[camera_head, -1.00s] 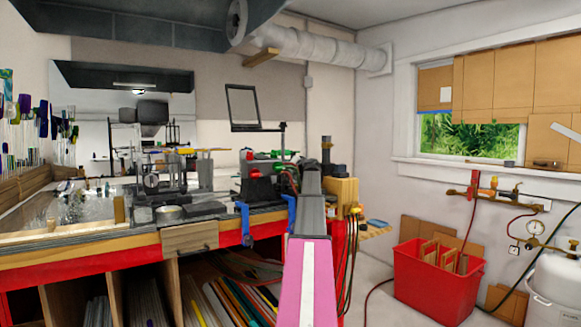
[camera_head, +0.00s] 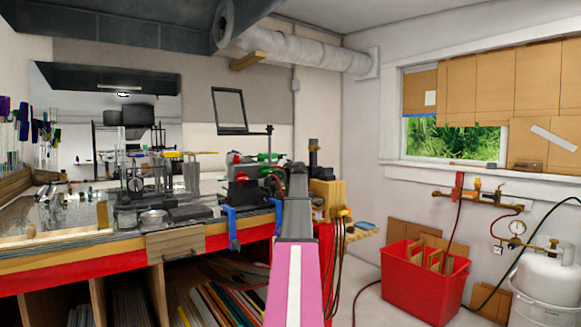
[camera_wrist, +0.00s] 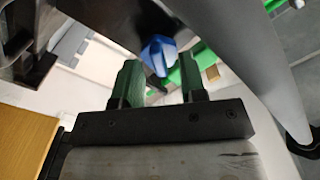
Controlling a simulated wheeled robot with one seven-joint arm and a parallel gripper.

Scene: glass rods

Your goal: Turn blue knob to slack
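In the wrist view a faceted blue knob (camera_wrist: 158,56) shows between the tips of my gripper (camera_wrist: 161,62). The gripper's two green fingers stand apart, one on each side of the knob, with a gap visible. I cannot tell whether either finger touches it. In the head view my pink and grey arm reaches toward the bench torch (camera_head: 250,175), which has red and green knobs. My gripper and the blue knob cannot be made out there.
Grey metal surfaces lie close around the fingers in the wrist view, with green parts (camera_wrist: 190,68) behind the knob. Blue clamps (camera_head: 233,228) grip the bench edge. A red bin (camera_head: 425,278) and white gas tank (camera_head: 548,275) stand on the right.

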